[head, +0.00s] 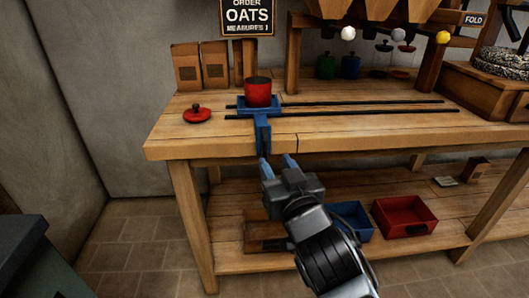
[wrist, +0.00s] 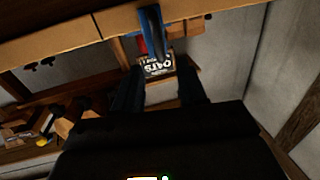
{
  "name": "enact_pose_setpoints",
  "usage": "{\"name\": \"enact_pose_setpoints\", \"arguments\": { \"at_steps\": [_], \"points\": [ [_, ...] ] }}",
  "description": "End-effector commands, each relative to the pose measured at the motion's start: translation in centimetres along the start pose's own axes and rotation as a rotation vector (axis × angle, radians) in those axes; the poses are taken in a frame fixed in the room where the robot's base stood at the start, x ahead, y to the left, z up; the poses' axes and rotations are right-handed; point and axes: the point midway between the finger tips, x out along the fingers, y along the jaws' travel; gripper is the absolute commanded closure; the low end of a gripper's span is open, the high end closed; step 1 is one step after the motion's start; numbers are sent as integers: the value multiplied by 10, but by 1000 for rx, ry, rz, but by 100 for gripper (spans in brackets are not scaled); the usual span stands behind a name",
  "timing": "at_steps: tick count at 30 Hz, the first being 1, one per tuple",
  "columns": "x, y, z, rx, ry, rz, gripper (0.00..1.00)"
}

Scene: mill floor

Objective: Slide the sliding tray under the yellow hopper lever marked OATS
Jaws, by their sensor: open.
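The blue sliding tray (head: 243,108) sits on two black rails near the left end of the bench top and carries a red canister (head: 258,92). Its blue handle (head: 263,134) reaches forward and down over the bench's front edge; it also shows in the wrist view (wrist: 151,28). My gripper (head: 276,160) is open and empty, its fingertips just below the handle and close to it. In the wrist view the handle is ahead of the fingers (wrist: 160,88); I cannot tell whether they touch. The yellow lever knob (head: 443,37) is at the upper right; no OATS mark is readable on it.
A white knob (head: 348,33) and a grey knob (head: 398,35) hang left of the yellow one. A sign (head: 247,16) reads ORDER OATS. A red lid (head: 196,115) lies left of the tray. The rails (head: 370,103) run clear to the right. Bins stand on the lower shelf.

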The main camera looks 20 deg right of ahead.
Motion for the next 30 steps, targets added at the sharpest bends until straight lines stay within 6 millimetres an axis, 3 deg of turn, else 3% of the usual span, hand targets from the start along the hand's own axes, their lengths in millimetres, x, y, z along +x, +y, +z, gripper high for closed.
{"name": "enact_pose_setpoints", "arguments": {
  "at_steps": [13,25,30],
  "points": [
    [62,0,-1,0,2,-1,59],
    [70,0,0,-1,1,0,59],
    [70,0,0,-1,1,0,74]
  ]
}}
